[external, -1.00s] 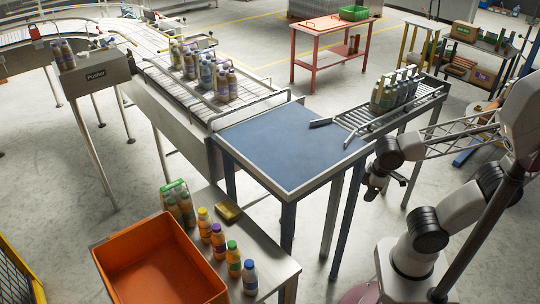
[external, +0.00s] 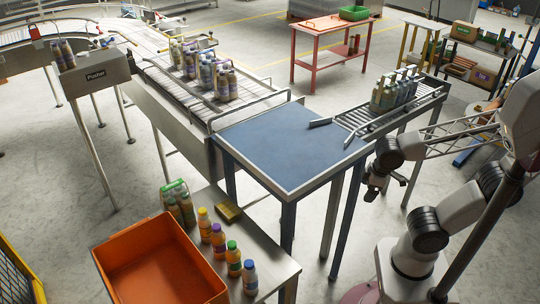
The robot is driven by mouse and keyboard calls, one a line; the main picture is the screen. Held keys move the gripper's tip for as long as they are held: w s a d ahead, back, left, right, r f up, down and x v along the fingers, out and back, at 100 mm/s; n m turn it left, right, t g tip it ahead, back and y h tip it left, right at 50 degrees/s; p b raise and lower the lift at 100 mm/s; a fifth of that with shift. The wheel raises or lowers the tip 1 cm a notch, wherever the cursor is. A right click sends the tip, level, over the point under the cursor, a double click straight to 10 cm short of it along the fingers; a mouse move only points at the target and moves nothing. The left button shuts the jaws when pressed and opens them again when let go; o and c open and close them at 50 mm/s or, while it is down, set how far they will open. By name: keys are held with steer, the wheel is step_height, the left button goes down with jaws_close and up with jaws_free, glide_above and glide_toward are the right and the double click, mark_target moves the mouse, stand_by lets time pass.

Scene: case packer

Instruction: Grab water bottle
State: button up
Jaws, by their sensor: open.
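Several bottles stand upright in a slanting row on the metal table at the front: one with a yellow cap (external: 205,225), one with a purple cap (external: 218,242), one with a green cap (external: 233,260) and one with a blue cap (external: 249,279). I cannot read their labels, so I cannot tell which one is the water bottle. My gripper (external: 371,191) is open and empty. It hangs in the air right of the blue-topped table, well apart from the row of bottles.
An orange bin (external: 112,250) is left of the row. A green-topped bottle pack (external: 172,187) and a yellowish block (external: 228,211) are behind it. The blue-topped table (external: 290,145) is bare. More bottles (external: 385,96) stand on the roller conveyor (external: 426,97).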

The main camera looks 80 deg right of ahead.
steer(key=shift+w+v, duration=0.55)
steer(key=shift+v, duration=1.8)
steer(key=w+a+n+t, duration=0.1)
steer(key=w+a+t, duration=0.2)
steer(key=w, duration=0.5)
steer(key=w+a+r+n+t+y, duration=0.15)
steer(key=w+a, duration=0.25)
steer(key=w, duration=0.4)
steer(key=w+a+t, duration=0.3)
steer(key=w, duration=0.5)
steer(key=w+a+f+n+t+y, duration=0.15)
steer(key=w+a+y, duration=0.3)
steer(key=a, duration=0.45)
steer(key=w+a+n+t+y, duration=0.1)
steer(key=w+a+n+y, duration=0.2)
steer(key=w+a, duration=0.35)
glide_toward(250, 277)
step_height(250, 277, down, 3)
steer(key=w+d, duration=0.1)
steer(key=w, duration=0.1)
steer(key=shift+w+d+r, duration=0.15)
steer(key=shift+w, duration=0.1)
steer(key=shift+x, duration=1.2)
